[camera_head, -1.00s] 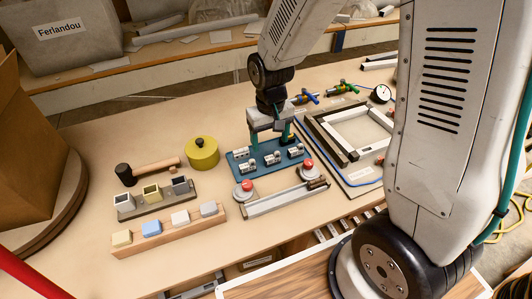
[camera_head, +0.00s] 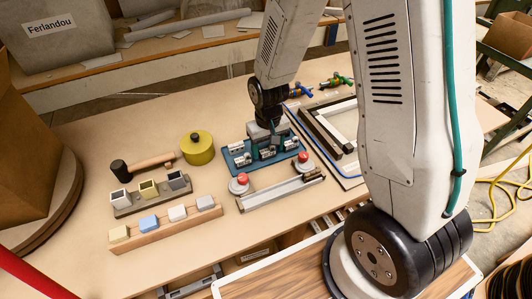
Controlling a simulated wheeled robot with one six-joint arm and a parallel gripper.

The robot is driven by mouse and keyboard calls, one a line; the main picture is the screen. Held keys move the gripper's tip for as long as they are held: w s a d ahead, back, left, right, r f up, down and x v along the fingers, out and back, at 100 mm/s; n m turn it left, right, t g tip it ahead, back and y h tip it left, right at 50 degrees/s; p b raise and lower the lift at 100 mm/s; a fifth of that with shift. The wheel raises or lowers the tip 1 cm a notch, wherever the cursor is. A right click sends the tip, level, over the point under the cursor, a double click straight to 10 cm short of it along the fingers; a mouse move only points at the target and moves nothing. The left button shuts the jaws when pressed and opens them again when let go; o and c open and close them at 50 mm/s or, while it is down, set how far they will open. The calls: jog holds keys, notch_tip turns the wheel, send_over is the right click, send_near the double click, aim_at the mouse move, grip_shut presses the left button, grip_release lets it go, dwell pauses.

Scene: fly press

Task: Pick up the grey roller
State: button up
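A blue plate (camera_head: 238,160) on the bench carries several small silver-grey pieces, some of them cylinder-like. I cannot tell for sure which of them is the grey roller. My gripper (camera_head: 266,150) points down over the middle of this plate, low among the pieces. In front of the plate lies a long grey rail (camera_head: 280,192) with dark ends.
Two red-topped grey discs (camera_head: 239,185) sit by the plate. To the left are a yellow lidded pot (camera_head: 197,149), a mallet (camera_head: 150,164), a holder with open cups (camera_head: 150,195) and a wooden strip with coloured blocks (camera_head: 165,227). A grey frame (camera_head: 322,130) lies right.

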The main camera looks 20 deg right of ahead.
jog(key=c, duration=0.7)
jog(key=shift+r, duration=0.1)
